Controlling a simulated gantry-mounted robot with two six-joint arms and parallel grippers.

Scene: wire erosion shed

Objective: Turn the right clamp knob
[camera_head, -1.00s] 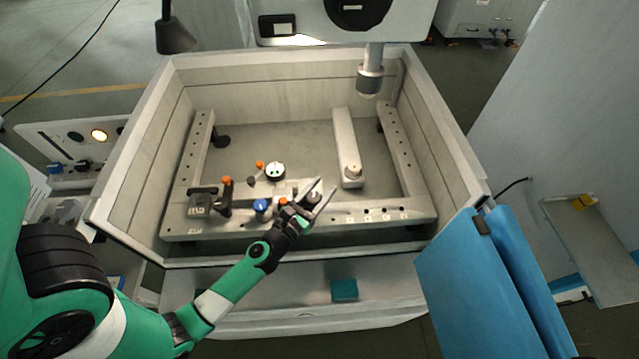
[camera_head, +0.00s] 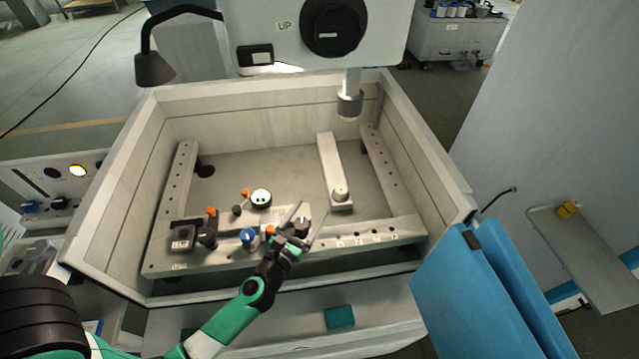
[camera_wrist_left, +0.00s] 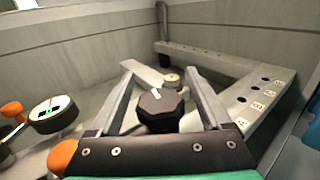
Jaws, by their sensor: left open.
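The right clamp knob is dark and ribbed with a white mark on top. It stands upright in the left wrist view (camera_wrist_left: 160,110), between the two fingers of my left gripper (camera_wrist_left: 161,76). In the head view the knob (camera_head: 302,225) is partly hidden by the gripper. My left gripper (camera_head: 311,212) is open, with one finger on each side of the knob. The wrist view shows gaps between knob and fingers, so it is not gripped. My right gripper is in neither view.
A round dial gauge (camera_head: 260,198), a blue knob (camera_head: 249,237) and an orange knob (camera_head: 270,231) stand left of the gripper. A grey bar (camera_head: 330,160) lies behind it. The tank's walls surround the fixture; a nozzle (camera_head: 349,106) hangs above.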

